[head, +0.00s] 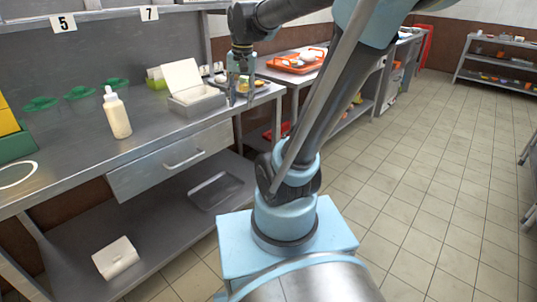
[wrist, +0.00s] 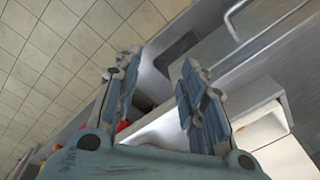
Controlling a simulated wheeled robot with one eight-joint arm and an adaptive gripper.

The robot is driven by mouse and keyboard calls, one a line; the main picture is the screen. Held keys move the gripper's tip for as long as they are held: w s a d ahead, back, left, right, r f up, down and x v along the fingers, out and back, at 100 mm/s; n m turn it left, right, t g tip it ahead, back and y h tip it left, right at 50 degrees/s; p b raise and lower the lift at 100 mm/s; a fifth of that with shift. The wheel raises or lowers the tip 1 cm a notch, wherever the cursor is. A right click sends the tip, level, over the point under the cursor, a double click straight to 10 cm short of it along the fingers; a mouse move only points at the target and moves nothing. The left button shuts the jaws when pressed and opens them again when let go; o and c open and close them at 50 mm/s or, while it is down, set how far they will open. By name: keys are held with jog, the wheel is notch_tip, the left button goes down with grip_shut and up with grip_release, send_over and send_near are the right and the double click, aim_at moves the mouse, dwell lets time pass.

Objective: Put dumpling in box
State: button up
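A white box (head: 197,105) with its lid raised stands on the steel counter (head: 75,155). Part of what looks like this box shows at the lower right of the wrist view (wrist: 265,132). My gripper (head: 241,101) points down just right of the box, near the counter's front edge. In the wrist view my gripper's fingers (wrist: 158,68) are spread apart with nothing seen between them. Small yellow and pale items (head: 257,84) lie behind and beside the gripper. I cannot tell whether one is the dumpling; the fingers partly hide that spot.
An orange tray (head: 298,62) sits on the farther counter. A drawer handle (head: 184,159) juts out below. The tiled floor (head: 420,160) at right is clear.

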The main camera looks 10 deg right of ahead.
jog(key=s+d+f+n+t, duration=0.1)
jog(key=s+d+f+n, duration=0.3)
jog(key=s+f, duration=1)
jog(key=shift+s+d+f+h, duration=0.15)
jog(key=shift+d+f+h, duration=0.2)
jog(key=shift+d, duration=0.75)
